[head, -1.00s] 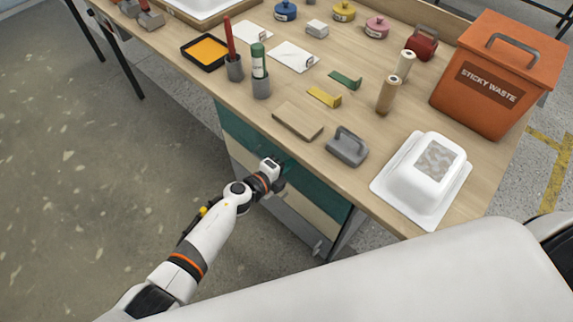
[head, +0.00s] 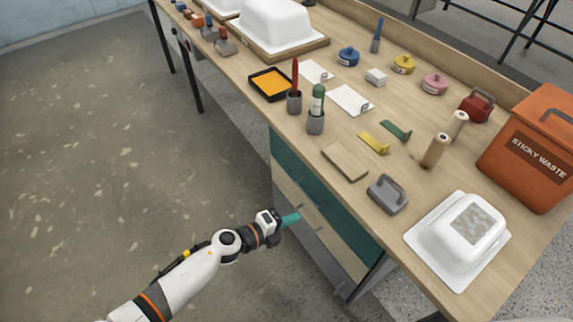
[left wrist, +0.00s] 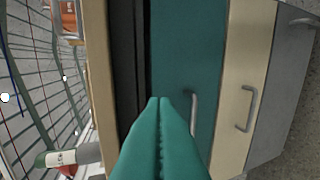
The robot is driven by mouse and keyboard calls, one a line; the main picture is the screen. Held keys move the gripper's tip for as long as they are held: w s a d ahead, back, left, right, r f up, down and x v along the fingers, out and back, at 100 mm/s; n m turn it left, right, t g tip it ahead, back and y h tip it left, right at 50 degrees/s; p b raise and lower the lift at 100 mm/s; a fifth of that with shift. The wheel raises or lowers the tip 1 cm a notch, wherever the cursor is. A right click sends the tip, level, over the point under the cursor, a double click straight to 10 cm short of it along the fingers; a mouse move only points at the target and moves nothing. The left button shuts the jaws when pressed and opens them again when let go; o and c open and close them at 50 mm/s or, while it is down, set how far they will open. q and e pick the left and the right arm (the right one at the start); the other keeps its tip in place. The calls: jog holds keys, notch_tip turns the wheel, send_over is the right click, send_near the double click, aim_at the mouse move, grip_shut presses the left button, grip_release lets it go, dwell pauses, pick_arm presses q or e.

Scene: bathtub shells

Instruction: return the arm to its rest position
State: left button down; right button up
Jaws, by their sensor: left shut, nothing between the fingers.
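My left arm comes in from the lower left in the head view. Its gripper (head: 291,219) is in front of the drawer cabinet (head: 338,238) below the bench top. In the left wrist view the two teal fingers (left wrist: 160,125) are pressed together with nothing between them. They point at the teal drawer front (left wrist: 218,60). A grey bar handle (left wrist: 194,112) shows close beside the fingertips; I cannot tell whether they touch it. My right gripper is not in view.
The wooden bench (head: 310,150) carries an orange tray (head: 271,84), two grey cups with tools, a grey handled block (head: 387,194), a white shell (head: 459,240) and an orange waste bin (head: 530,150). Open floor (head: 130,170) lies left of the cabinet.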

pick_arm(q)
jog(key=s+a+f+n+t+y, duration=0.1)
jog(key=s+a+f+n+y, duration=0.3)
jog(key=a+f+n, duration=0.5)
jog(key=s+a+f+n+y, duration=0.45)
jog(key=a+f+n, duration=0.3)
jog(key=f, duration=0.45)
jog(key=s+a+f+n+g+y, duration=0.1)
jog(key=s+a+f+n+g, duration=0.1)
jog(key=s, duration=0.8)
jog(key=s+a+f+n+g+y, duration=0.1)
jog(key=s+a+f+n+g, duration=0.2)
jog(key=s, duration=0.7)
jog(key=s+a+f+n+g+y, duration=0.2)
jog(key=s+a+f+n, duration=0.4)
jog(key=s, duration=0.4)
jog(key=shift+s+f, duration=0.35)
jog(key=shift+f, duration=0.55)
